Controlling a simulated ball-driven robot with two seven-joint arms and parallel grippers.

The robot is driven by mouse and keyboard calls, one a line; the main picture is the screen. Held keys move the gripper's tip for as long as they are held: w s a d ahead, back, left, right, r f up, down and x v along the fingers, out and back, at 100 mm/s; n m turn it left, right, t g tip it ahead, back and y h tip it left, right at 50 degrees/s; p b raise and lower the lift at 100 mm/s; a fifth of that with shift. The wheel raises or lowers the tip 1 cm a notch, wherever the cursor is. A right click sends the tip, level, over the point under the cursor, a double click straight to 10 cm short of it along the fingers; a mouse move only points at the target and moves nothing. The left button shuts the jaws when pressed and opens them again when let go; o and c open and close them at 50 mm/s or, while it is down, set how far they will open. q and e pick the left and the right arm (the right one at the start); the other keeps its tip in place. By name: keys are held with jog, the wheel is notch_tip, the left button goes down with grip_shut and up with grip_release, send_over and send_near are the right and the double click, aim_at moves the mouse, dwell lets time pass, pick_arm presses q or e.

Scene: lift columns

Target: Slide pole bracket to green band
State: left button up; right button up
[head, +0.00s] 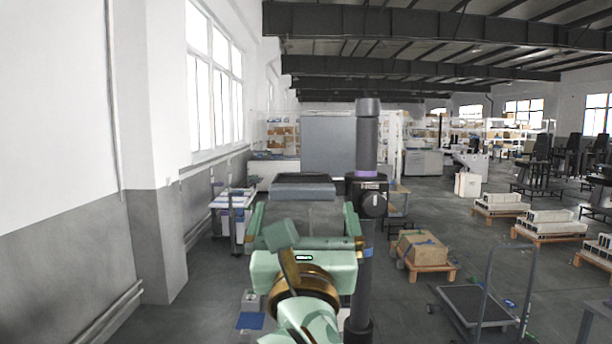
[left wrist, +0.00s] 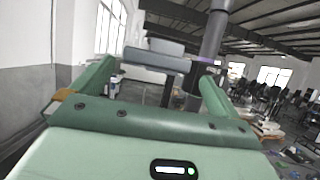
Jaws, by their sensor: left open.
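A dark upright pole (head: 367,135) stands right of centre. The black bracket (head: 366,187) sits around it, with a round knob on its front, just below a purple band (head: 367,174). A blue band (head: 367,252) shows lower on the pole. I see no green band; part of the pole is behind the bracket. A grey block (head: 303,190) lies left of the bracket; whether they join is unclear. It also shows in the left wrist view (left wrist: 157,57). My left gripper (head: 304,210) is open, its green fingers spread either side of the block. My right gripper is not seen.
A wall with windows runs along the left. A cart (head: 232,205) stands by it. A carton on a pallet (head: 424,248) and a flat trolley (head: 475,305) stand right of the pole. Open floor lies between the pallets.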

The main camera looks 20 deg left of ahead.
aim_at(302, 184)
pick_arm(q)
jog(key=p+x, duration=0.1)
jog(key=x, duration=0.6)
jog(key=shift+w+a+r, duration=0.2)
jog(key=shift+r, duration=0.1)
jog(key=shift+w+a+p, duration=0.1)
jog(key=shift+w+p, duration=0.2)
jog(key=shift+w, duration=0.05)
jog(key=shift+s, duration=0.1)
jog(key=c, duration=1.1)
notch_tip(302, 184, down, 7)
jog(key=b, duration=0.4)
jog(key=shift+r, duration=0.1)
